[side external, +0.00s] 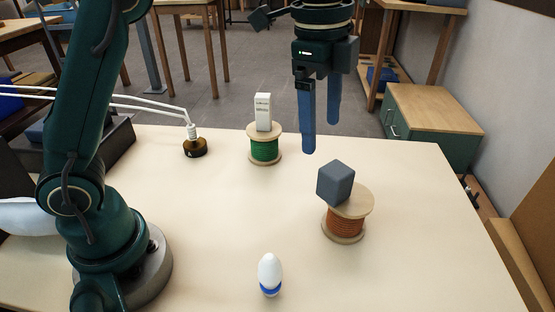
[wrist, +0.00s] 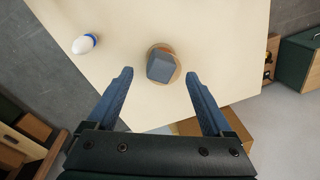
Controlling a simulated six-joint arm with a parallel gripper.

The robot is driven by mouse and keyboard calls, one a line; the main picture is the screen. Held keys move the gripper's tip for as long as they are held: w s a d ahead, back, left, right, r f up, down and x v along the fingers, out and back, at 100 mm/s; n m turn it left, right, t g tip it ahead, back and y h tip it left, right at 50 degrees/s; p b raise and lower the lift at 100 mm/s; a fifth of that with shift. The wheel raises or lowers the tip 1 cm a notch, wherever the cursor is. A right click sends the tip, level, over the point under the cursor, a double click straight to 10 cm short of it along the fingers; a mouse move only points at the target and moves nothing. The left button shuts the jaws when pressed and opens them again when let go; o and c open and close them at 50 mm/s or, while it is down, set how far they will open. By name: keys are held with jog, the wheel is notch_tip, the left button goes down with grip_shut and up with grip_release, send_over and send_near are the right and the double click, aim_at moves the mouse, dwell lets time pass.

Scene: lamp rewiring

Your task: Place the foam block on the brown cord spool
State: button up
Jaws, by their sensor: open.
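The dark grey foam block (side external: 335,183) rests on top of the brown cord spool (side external: 344,224), which has orange-brown cord and pale wooden ends. The block sits toward the left of the spool's top, looks tilted and overhangs the rim. In the wrist view the block (wrist: 161,66) covers most of the spool's top (wrist: 152,81). My gripper (side external: 321,136) is open and empty, its blue fingers pointing down above and behind the block. In the wrist view my fingers (wrist: 158,73) appear on either side of the block, apart from it.
A green cord spool (side external: 265,150) carries an upright white box (side external: 263,112). A lamp socket (side external: 195,147) with white cords stands left of it. A white bulb-shaped object with a blue band (side external: 270,274) stands near the front. The table (side external: 440,260) is clear right of the brown spool.

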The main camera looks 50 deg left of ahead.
jog(key=s+a+f+n+t, duration=0.2)
jog(key=s+a+n, duration=0.1)
jog(key=s+n, duration=0.4)
jog(key=s+a+f+n+t, duration=0.2)
jog(key=s+a+n, duration=0.2)
jog(key=s+n, duration=0.3)
jog(key=shift+s, duration=0.6)
